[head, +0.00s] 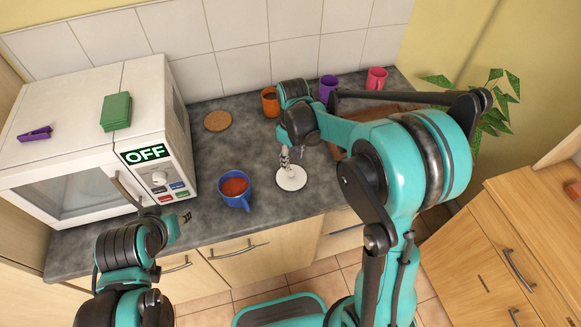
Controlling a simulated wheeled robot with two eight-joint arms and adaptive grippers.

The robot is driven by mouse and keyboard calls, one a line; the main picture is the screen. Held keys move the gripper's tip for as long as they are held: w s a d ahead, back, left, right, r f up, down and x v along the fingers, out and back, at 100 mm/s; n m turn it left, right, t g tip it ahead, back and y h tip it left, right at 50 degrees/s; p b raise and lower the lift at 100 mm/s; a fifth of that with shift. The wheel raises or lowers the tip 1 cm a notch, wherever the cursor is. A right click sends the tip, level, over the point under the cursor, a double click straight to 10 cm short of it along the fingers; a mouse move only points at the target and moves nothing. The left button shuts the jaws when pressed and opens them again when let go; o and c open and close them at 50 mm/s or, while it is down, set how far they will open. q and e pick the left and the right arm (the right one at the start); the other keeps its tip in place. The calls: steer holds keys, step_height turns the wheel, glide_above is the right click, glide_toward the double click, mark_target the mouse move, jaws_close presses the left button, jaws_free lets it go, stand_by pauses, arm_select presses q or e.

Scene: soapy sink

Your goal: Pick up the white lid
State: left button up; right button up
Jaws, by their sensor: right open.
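The white lid (293,183) lies flat on the grey counter, right of the blue mug. My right gripper (285,163) points down over the lid's back edge. It is open, and its fingertips are at or just above the lid; I cannot tell whether they touch it. The gripper covers part of the lid's far side. My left gripper (187,217) is at the counter's front edge, in front of the microwave, away from the lid. Its fingers are too small to tell open from shut.
A blue mug (234,190) with red contents stands left of the lid. A cork coaster (217,121), an orange mug (270,102), a purple mug (328,87) and a pink mug (376,79) are farther back. The microwave (90,140) fills the left, with a green sponge (116,112) on top.

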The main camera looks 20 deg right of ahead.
mark_target(292, 174)
step_height(292, 174, down, 7)
steer(key=shift+a+f+b, duration=0.1)
steer(key=shift+b, duration=0.9)
steer(key=shift+s, duration=0.1)
jaws_close()
